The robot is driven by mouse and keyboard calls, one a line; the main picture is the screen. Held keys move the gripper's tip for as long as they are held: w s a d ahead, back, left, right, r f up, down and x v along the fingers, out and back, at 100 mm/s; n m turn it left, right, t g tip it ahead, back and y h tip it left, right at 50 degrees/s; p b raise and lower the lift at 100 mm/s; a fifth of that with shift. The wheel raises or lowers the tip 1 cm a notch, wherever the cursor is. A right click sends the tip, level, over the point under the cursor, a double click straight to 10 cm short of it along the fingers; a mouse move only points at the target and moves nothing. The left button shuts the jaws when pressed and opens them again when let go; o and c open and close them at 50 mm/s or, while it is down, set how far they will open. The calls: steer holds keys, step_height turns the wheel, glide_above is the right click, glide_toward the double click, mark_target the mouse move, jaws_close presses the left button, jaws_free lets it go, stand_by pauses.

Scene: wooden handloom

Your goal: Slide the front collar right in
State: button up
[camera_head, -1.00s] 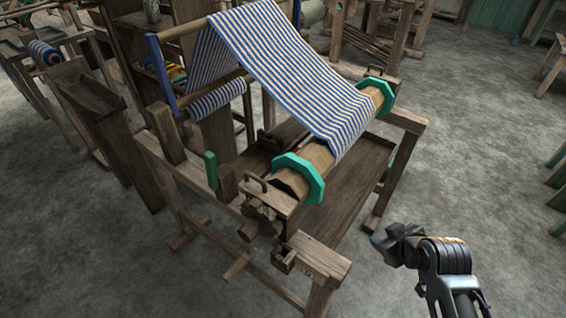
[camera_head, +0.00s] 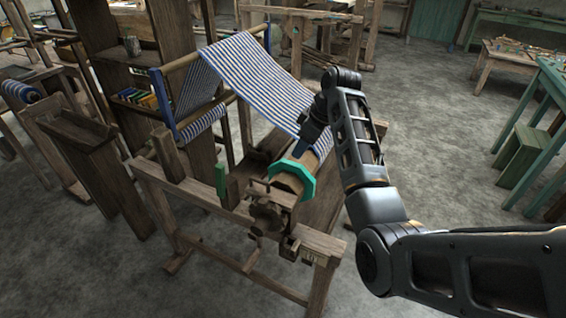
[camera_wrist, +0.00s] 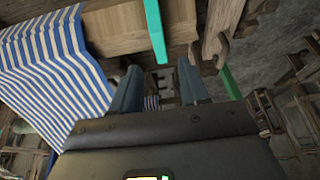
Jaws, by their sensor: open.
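The near teal octagonal collar (camera_head: 293,177) sits around the near end of the wooden cloth beam (camera_head: 287,182). Blue-and-white striped cloth (camera_head: 262,85) runs down onto the beam. In the wrist view the collar (camera_wrist: 156,30) is a thin teal edge-on strip, with bare wood on both sides and the cloth (camera_wrist: 55,70) to the left. My gripper (camera_wrist: 160,82) is open and empty, its two fingers just below the collar's lower edge in that view; contact cannot be told. In the head view my arm covers the far end of the beam, so no far collar shows.
A green upright piece (camera_head: 220,180) stands on the loom frame left of the collar; it also shows right of my fingers in the wrist view (camera_wrist: 230,84). The loom's front rail (camera_head: 240,222) lies below. Open floor (camera_head: 440,150) is at the right.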

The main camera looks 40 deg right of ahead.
mark_target(292, 163)
steer(key=x, duration=0.7)
steer(key=shift+f+p, duration=0.2)
steer(key=shift+p, duration=0.2)
steer(key=shift+c, duration=0.4)
jaws_close()
